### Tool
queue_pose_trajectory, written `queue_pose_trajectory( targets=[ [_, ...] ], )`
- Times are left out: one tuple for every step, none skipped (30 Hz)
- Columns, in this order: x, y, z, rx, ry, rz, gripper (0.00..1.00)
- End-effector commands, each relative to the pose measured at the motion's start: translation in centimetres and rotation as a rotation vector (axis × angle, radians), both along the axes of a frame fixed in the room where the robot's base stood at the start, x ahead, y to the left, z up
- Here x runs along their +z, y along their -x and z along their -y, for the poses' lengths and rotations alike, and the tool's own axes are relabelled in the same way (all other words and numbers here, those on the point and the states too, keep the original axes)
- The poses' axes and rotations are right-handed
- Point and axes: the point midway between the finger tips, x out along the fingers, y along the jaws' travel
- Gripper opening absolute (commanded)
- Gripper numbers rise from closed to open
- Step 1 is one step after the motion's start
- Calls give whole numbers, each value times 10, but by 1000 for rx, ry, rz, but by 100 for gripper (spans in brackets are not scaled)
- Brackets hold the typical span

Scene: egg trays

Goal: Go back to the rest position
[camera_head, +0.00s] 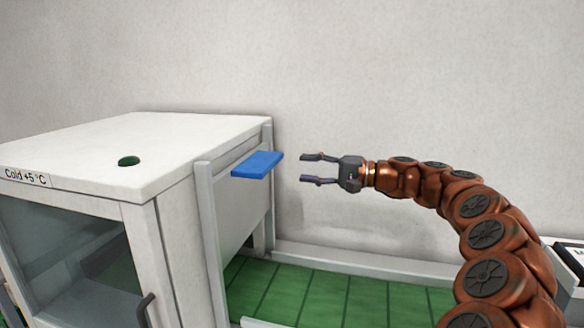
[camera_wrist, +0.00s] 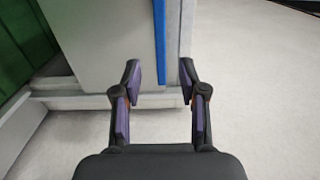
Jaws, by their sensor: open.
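My gripper (camera_head: 311,169) is open and empty in the head view, at the end of my copper-coloured arm. Its fingers point left toward a blue flat handle (camera_head: 258,165) on the side panel of a white cabinet, with a gap between fingertips and handle. In the wrist view the two fingers (camera_wrist: 160,78) are spread apart with nothing between them. The blue handle shows there as a thin strip (camera_wrist: 159,40), ahead of the fingertips.
A green tiled surface (camera_head: 330,295) with a pale rim lies below my gripper. A plain wall (camera_head: 400,80) stands behind.

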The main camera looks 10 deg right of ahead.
Motion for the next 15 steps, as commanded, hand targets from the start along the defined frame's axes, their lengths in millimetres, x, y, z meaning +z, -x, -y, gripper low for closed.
queue_pose_trajectory(
  targets=[
    [0,2,5,-2,-1,0,42],
    [0,3,8,-3,0,0,42],
    [0,4,10,-3,0,0,42],
    [0,5,11,-2,0,0,42],
    [0,6,13,-2,1,0,42],
    [0,6,14,-2,0,-1,42],
    [0,7,14,-2,0,-1,42],
    [0,7,15,-2,0,-1,42],
    [0,7,15,-2,0,-1,42],
    [0,7,15,-1,0,-1,42],
    [0,7,15,-1,0,-1,42],
    [0,7,15,-1,0,-1,42],
    [0,7,14,-1,0,-1,42],
    [0,7,14,-1,0,-1,42],
    [0,7,14,-1,0,-1,42]
  ],
)
